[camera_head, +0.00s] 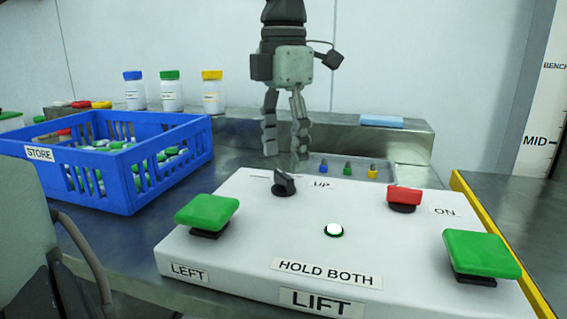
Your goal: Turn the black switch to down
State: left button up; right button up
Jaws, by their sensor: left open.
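The black switch (284,184) is a small knob on top of the white control box (230,240), near its back edge. A label reading "UP" lies just to its right; the exact direction of its pointer is hard to tell. My left gripper (284,150) hangs fingers down, above and behind the switch. Its two fingers are apart with nothing between them, and they do not appear to touch the switch. My right gripper is not in view.
The box also carries a red switch (404,197) labelled "ON", green buttons at left (207,210) and right (480,252), and a white round light (334,230). A blue crate (100,190) stands left. A tray with small bottles and a metal ledge are behind.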

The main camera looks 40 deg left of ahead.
aim_at(284, 174)
pick_arm(q)
notch_tip(284, 174, up, 9)
dwell(0.3)
dwell(0.5)
